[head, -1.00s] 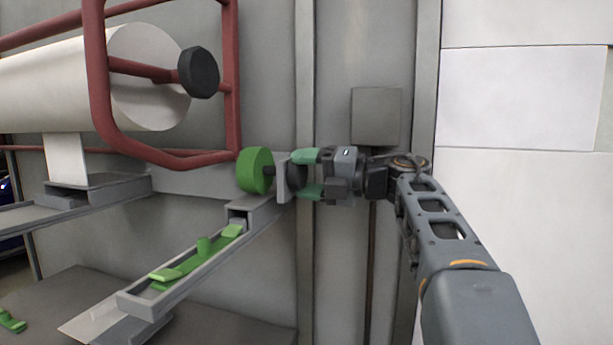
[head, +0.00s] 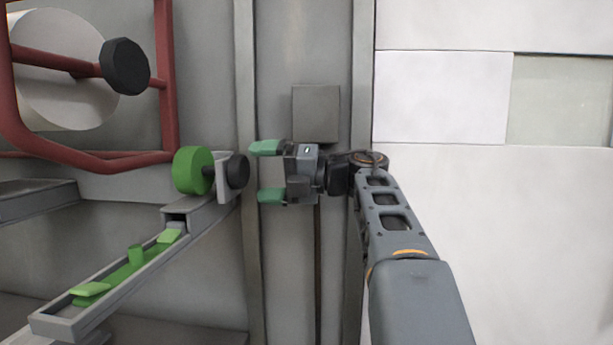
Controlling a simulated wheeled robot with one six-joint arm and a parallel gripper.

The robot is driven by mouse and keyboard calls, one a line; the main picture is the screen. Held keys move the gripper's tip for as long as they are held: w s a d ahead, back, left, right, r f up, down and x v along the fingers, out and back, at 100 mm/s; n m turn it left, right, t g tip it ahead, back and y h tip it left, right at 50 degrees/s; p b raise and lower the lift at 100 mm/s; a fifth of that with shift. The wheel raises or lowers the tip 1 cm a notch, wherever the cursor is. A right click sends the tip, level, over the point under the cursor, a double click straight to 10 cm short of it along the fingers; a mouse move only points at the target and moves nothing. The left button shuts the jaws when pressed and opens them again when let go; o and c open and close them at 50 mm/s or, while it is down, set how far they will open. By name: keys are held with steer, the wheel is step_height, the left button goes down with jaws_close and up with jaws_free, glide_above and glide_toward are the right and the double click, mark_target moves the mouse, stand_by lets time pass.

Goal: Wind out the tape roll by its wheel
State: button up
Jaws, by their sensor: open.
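A green roll (head: 193,171) sits at the upper end of a sloping grey channel (head: 62,324), beside a grey upright plate (head: 222,186). A small dark wheel (head: 238,171) is on the plate's right side, in line with the roll. Green strip (head: 130,268) with a short peg and lighter end pieces lies in the channel. My gripper (head: 264,172) is open and empty, its green fingers pointing left, one above the other. It is just right of the wheel, at about its height, with a small gap between fingertips and wheel.
A red tube frame (head: 165,80) with a larger black knob (head: 125,66) stands in front of a big white cylinder (head: 62,95) at the upper left. A grey box (head: 316,114) is on the wall above my gripper. Pale panels (head: 440,95) cover the right side.

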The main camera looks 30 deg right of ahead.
steer(key=v, duration=1)
steer(key=shift+s+d, duration=0.1)
